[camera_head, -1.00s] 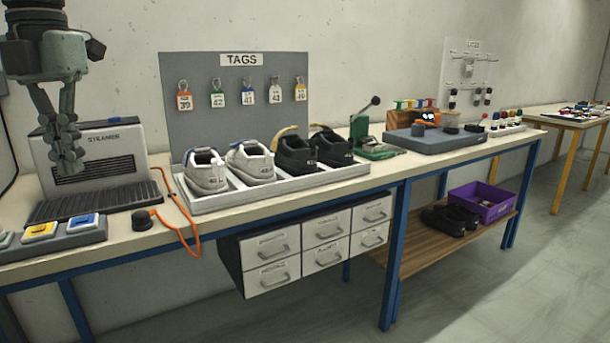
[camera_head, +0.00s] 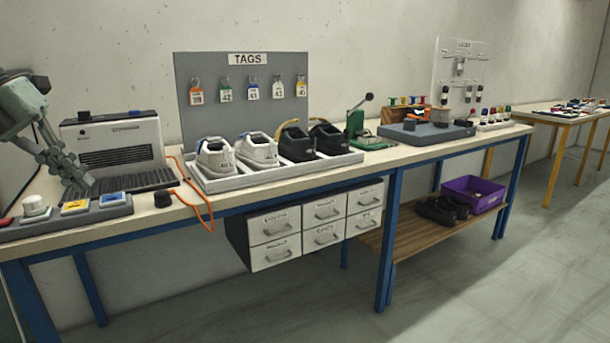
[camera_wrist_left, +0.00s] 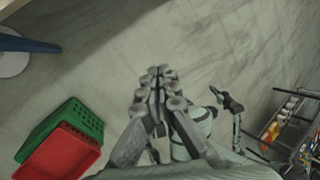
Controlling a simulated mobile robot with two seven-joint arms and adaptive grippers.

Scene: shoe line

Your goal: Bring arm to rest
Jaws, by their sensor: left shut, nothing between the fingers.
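My left gripper (camera_head: 78,172) is at the left edge of the head view, in front of the steamer (camera_head: 112,145) and above the bench's left end. Its fingers are closed together and hold nothing. In the left wrist view the shut fingers (camera_wrist_left: 158,88) point out over bare grey floor. Another arm of mine (camera_wrist_left: 228,105) shows beyond them in that view, but the state of its gripper is too small to tell. My right gripper is not in the head view.
The bench (camera_head: 290,190) holds a button panel (camera_head: 100,211), a tray (camera_head: 290,178) with grey and black shoes, and a green press (camera_head: 358,125). An orange cable (camera_head: 197,200) hangs over its front edge. Green and red crates (camera_wrist_left: 75,130) stand on the floor.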

